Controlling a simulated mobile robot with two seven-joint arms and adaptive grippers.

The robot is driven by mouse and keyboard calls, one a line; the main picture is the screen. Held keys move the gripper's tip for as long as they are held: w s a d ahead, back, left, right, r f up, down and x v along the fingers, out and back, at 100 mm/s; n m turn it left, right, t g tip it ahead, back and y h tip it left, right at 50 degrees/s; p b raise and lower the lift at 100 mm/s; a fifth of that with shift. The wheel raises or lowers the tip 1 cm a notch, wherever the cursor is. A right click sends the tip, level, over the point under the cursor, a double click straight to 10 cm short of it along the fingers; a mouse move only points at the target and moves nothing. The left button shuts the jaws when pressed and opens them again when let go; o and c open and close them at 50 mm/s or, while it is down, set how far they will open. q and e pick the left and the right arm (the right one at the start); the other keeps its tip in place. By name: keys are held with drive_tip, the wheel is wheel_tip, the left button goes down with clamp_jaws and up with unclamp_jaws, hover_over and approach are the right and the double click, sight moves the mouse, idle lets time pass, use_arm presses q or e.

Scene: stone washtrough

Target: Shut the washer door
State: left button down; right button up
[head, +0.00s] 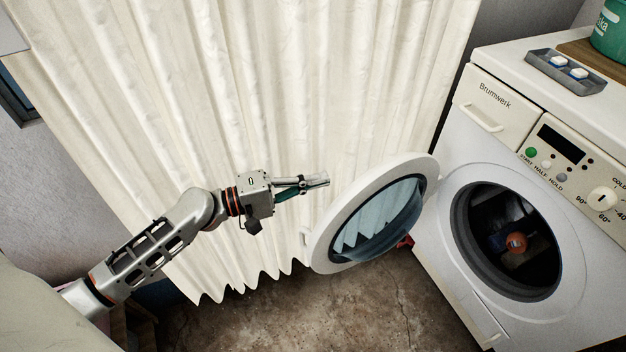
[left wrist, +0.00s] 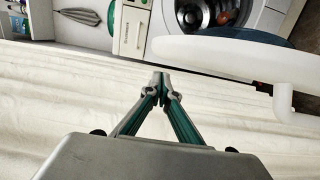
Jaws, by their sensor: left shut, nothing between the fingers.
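The washer (head: 450,195) is a white front-loader at the right of the head view. Its round door (head: 333,207) stands wide open, hinged at the left side of the dark drum opening (head: 507,241). In the left wrist view the door (left wrist: 225,55) shows edge-on at the upper right, with a white handle (left wrist: 284,100) sticking out from it. My left gripper (head: 325,180) is shut and empty, just left of the door's upper rim in the head view. Its closed fingertips also show in the left wrist view (left wrist: 159,77). They appear apart from the door. My right gripper is not seen.
A cream curtain (head: 220,90) hangs behind my left arm and the door. A grey tray (head: 565,72) with white tablets and a green tub (head: 610,35) stand on the washer top. The concrete floor (head: 350,310) below the door is mostly clear.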

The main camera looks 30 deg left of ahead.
use_arm(q)
drive_tip(key=x, duration=0.7)
drive_tip(key=shift+d, duration=0.2)
